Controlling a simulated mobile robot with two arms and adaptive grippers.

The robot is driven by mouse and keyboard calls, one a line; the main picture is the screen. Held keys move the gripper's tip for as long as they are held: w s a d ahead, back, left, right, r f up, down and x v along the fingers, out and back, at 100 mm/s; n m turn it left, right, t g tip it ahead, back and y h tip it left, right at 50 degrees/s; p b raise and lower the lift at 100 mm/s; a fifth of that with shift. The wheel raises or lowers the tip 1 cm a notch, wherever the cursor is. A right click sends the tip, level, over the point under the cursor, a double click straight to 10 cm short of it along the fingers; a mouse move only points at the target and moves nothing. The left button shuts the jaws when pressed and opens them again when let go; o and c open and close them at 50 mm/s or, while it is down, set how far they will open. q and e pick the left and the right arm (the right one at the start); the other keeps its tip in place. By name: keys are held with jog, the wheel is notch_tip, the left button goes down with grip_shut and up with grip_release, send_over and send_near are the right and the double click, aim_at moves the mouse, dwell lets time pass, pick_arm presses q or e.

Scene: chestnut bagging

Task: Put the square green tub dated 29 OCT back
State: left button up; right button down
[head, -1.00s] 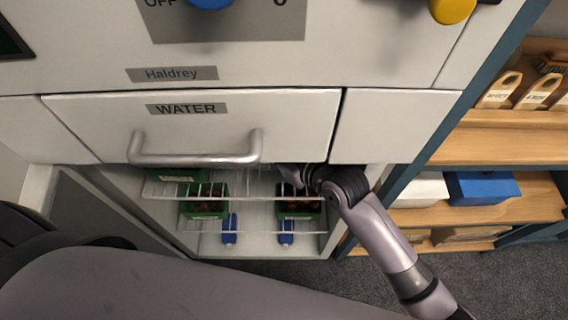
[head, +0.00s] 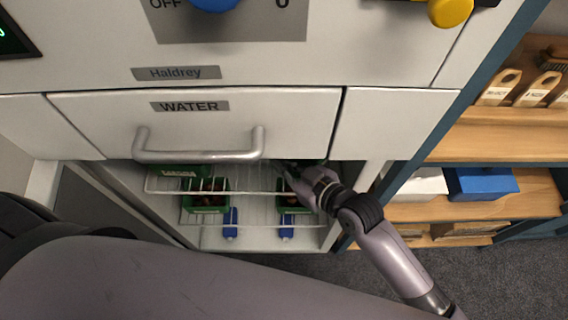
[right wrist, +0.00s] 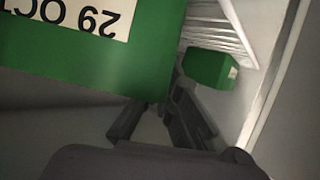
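The square green tub (right wrist: 70,62) dated 29 OCT fills the upper left of the right wrist view, its white label (right wrist: 72,14) upside down. In the head view a dark green strip of a tub (head: 308,162) shows at the right of the upper wire shelf, mostly hidden under the drawer. My right gripper (right wrist: 155,112) is open, its fingers apart just short of the tub's near corner. In the head view the right gripper (head: 284,170) reaches in at that shelf. My left gripper is out of view.
Another green tub (head: 178,171) stands at the upper shelf's left. Lower down are two green tubs (head: 205,203) (head: 290,208) and two blue items (head: 231,222) (head: 286,224). The WATER drawer handle (head: 198,157) sticks out above. Shelving (head: 495,208) stands right.

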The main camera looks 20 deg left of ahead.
jog(key=c, duration=1.8)
grip_release()
jog(key=shift+f, duration=0.1)
jog(key=v, duration=1.2)
jog(key=shift+w, duration=0.1)
